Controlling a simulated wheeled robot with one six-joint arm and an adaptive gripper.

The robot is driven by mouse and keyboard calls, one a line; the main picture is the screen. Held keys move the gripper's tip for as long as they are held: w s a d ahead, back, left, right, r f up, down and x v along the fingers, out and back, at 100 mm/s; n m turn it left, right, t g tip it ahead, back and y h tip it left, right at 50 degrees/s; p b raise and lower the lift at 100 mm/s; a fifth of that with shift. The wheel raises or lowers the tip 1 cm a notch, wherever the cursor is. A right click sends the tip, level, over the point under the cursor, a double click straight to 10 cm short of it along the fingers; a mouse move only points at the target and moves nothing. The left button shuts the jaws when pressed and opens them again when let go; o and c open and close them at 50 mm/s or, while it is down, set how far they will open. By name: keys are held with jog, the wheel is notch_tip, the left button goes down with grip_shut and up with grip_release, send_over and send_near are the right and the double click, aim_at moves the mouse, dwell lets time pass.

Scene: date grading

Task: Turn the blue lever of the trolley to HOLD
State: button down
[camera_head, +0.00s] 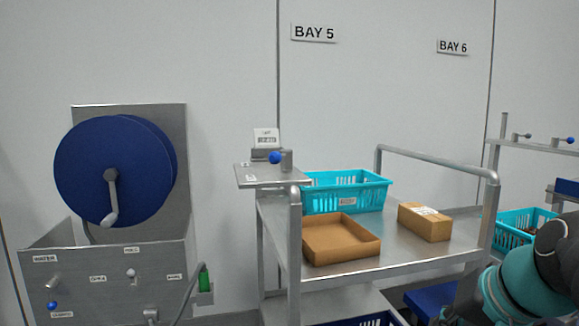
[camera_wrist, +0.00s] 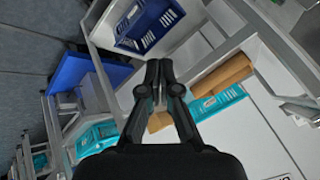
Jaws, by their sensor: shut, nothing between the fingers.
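The metal trolley (camera_head: 385,262) stands under the BAY 5 sign. On a small plate (camera_head: 262,180) at its left end is a lever with a blue ball knob (camera_head: 275,157), left of its grey upright pivot (camera_head: 287,160). Small labels lie on the plate, too small to read. My gripper (camera_wrist: 158,68) is shut and empty in the wrist view, with shelves, crates and a brown box beyond it. It is outside the head view, where only my arm shows at the lower right. I cannot make out the lever in the wrist view.
The trolley carries a turquoise crate (camera_head: 345,207), an open cardboard tray (camera_head: 340,262) and a closed box (camera_head: 424,222). A steel sink unit (camera_head: 110,255) with a blue reel (camera_head: 115,170) stands left. Another rack with a blue-knobbed lever (camera_head: 571,139) stands right, under BAY 6.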

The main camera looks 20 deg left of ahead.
aim_at(282, 156)
jog(key=w+a+r+g+y+b, duration=0.1)
jog(key=w+a+r+y+b, duration=0.2)
jog(key=w+a+r+y, duration=0.5)
jog(key=w+a+r+g+y+b, duration=0.1)
jog(key=w+a+r+y+b, duration=0.25)
jog(key=w+a+r, duration=0.8)
jog(key=shift+n, duration=0.4)
jog(key=a, duration=0.3)
jog(key=w+a+r, duration=0.1)
jog(key=a, duration=0.1)
jog(key=shift+a+r, duration=0.1)
jog(key=shift+a, duration=0.15)
jog(key=shift+s+a+f, duration=0.2)
jog(key=shift+s+a, duration=0.55)
jog(key=shift+a, duration=0.15)
jog(key=shift+s+a+f, duration=0.1)
jog(key=shift+s+a, duration=0.15)
jog(key=shift+a, duration=0.3)
jog(key=shift+t, duration=0.4)
